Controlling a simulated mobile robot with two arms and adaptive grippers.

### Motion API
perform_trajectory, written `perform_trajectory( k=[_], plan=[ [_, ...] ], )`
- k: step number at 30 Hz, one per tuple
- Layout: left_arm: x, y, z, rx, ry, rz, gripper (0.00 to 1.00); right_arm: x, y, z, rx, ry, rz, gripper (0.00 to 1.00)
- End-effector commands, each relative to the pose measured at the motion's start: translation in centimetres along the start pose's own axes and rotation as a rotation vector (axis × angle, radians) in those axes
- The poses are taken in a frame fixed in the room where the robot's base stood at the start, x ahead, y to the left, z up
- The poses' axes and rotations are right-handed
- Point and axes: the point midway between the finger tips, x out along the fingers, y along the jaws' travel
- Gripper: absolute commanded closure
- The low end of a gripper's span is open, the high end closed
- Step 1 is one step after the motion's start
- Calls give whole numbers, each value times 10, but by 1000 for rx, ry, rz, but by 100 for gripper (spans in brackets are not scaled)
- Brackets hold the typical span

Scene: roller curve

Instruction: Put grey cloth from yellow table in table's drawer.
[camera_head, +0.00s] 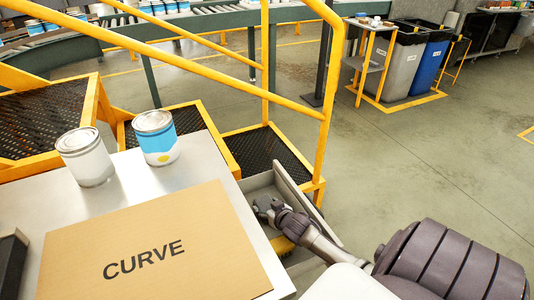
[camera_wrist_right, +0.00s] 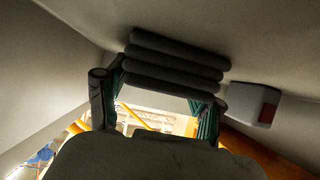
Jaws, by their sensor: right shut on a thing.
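My right arm reaches into the open drawer (camera_head: 292,193) at the table's right side. My right gripper (camera_head: 265,206) is inside the drawer, near its far end. In the right wrist view, its two fingers (camera_wrist_right: 165,88) are shut on a dark grey, folded or ribbed bundle (camera_wrist_right: 175,66), which looks like the grey cloth. The bundle is close to a pale surface. In the head view I cannot tell the cloth from the gripper. The metal-topped table (camera_head: 218,151) has yellow framing beside it. My left gripper is not in view.
A cardboard piece marked CURVE (camera_head: 150,245), a white can (camera_head: 86,158) and a blue-white can (camera_head: 157,138) are on the table. A yellow thing (camera_head: 283,244) lies in the drawer. Yellow railings (camera_head: 326,90) rise behind. A grey block with a red end (camera_wrist_right: 254,105) is beside the bundle.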

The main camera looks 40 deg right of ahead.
Motion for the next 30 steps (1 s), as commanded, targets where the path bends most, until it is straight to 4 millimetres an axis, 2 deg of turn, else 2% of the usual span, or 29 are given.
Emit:
perform_trajectory(
  k=[7,8,12,23,26,30],
  plan=[
    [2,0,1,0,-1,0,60,1,0,2,0,1,0,65],
    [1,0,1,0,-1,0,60,1,0,1,0,1,0,30],
    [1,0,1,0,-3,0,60,1,0,1,-1,1,0,7],
    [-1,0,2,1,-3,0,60,-1,0,-2,-1,1,0,7],
    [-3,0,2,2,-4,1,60,-11,0,-1,0,0,-1,7],
    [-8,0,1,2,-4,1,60,-36,0,-1,-1,-1,-1,7]
  ],
)
